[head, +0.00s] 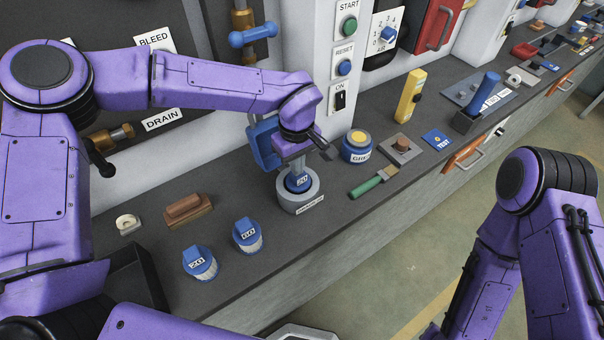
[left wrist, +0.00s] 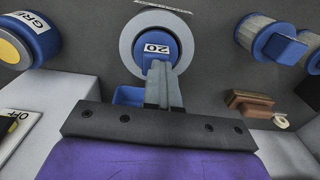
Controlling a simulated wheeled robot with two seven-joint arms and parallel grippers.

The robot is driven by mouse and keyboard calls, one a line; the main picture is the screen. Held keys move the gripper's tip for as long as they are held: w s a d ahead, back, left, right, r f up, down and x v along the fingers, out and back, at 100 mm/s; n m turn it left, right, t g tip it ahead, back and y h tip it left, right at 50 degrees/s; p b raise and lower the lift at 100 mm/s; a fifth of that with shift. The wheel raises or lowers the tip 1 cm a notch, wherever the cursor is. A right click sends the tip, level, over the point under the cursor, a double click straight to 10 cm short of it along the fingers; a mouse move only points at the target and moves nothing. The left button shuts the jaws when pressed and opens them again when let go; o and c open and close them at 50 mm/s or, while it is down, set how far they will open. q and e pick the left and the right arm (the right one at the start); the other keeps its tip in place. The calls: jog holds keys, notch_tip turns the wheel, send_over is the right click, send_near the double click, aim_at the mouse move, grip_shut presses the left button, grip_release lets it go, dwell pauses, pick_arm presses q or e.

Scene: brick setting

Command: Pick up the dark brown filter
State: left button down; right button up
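I see no filter that is clearly dark brown. A blue-capped filter labelled 20 (head: 299,182) sits in a round grey holder (head: 300,201) on the bench. In the left wrist view the same cap (left wrist: 155,47) is ringed by the holder. My left gripper (head: 298,165) points down right over this cap. Its fingers (left wrist: 160,75) look close together and reach the cap's label; I cannot tell whether they grip it. Two more blue-capped filters, the near one (head: 200,263) and the far one (head: 247,235), stand to the left. My right gripper is out of view.
A reddish-brown block (head: 188,209) lies on the bench at left. A blue tin (head: 357,146) and a green-handled brush (head: 374,182) are right of the holder. The bench's front edge is near.

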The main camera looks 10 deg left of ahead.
pick_arm(q)
jog(key=r, duration=0.1)
jog(key=w+r, duration=0.1)
jog(key=r, duration=0.1)
jog(key=shift+w+a+r+b, duration=0.3)
jog(key=shift+r+b, duration=0.05)
jog(key=r, duration=0.2)
jog(key=s+r, duration=0.1)
jog(key=shift+d+r, duration=0.35)
jog(key=c, duration=1.6)
grip_release()
jog(key=shift+w+a, duration=0.1)
jog(key=shift+a, duration=0.05)
jog(key=o, duration=1.1)
jog(key=shift+o, duration=0.6)
jog(key=shift+s, duration=0.2)
jog(key=shift+w+r, duration=0.1)
